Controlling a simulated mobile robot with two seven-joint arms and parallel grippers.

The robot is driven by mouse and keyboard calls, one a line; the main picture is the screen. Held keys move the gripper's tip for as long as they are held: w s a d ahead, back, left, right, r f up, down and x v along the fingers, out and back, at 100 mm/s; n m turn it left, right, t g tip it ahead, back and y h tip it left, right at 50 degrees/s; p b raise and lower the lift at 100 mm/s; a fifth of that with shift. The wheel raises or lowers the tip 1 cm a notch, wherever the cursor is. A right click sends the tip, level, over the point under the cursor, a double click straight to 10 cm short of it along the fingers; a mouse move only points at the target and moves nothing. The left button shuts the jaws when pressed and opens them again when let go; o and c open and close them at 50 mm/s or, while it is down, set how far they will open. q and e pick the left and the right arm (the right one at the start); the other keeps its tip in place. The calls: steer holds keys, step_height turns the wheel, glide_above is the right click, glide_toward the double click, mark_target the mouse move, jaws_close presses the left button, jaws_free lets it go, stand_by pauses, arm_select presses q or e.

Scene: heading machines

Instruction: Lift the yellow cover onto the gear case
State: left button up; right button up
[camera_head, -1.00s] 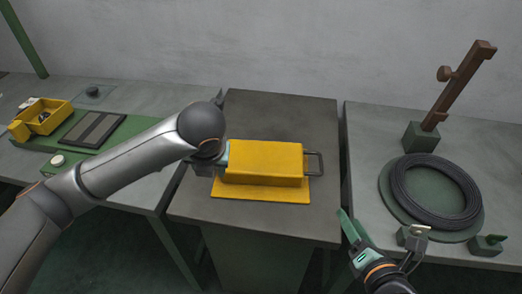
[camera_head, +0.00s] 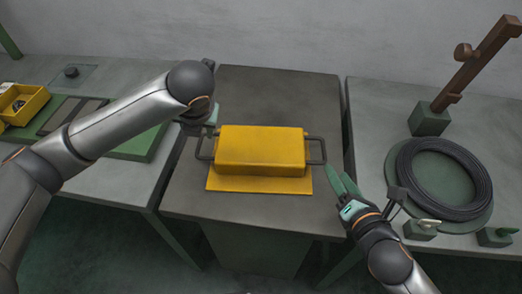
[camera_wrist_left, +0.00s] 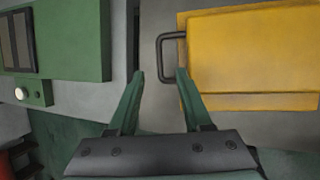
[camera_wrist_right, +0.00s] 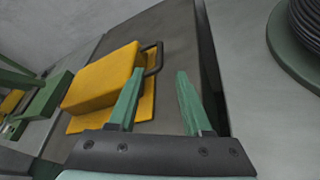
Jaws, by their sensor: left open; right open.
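The yellow cover (camera_head: 262,148) is a box shape with a dark bar handle at each end. It rests on a flat yellow base (camera_head: 258,184) on the middle table; whether that base is the gear case I cannot tell. My left gripper (camera_head: 212,118) is at the cover's left end, partly hidden by its wrist. In the left wrist view its fingers (camera_wrist_left: 163,90) are open, with the left handle (camera_wrist_left: 168,56) just beyond them. My right gripper (camera_head: 338,184) is open beside the right handle (camera_head: 316,151). In the right wrist view its fingers (camera_wrist_right: 156,95) are empty, the handle beyond the left finger.
The right table holds a black wire coil (camera_head: 442,180) on a green disc and a brown post on a green block (camera_head: 430,120). The left table has a yellow bin (camera_head: 22,102) and a green panel. Gaps separate the tables. The middle table's back is clear.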

mark_target(200, 141)
arm_select(q)
steer(key=x, duration=1.1)
steer(key=shift+s, duration=0.1)
arm_select(e)
steer(key=x, duration=1.1)
steer(key=shift+r, duration=0.1)
arm_select(q)
steer(key=shift+r, duration=0.1)
steer(key=shift+c, duration=0.3)
arm_select(e)
steer(key=shift+c, duration=0.3)
arm_select(q)
jaws_close()
arm_select(e)
jaws_close()
arm_select(q)
steer(key=shift+r, duration=0.2)
arm_select(e)
steer(key=shift+r, duration=0.2)
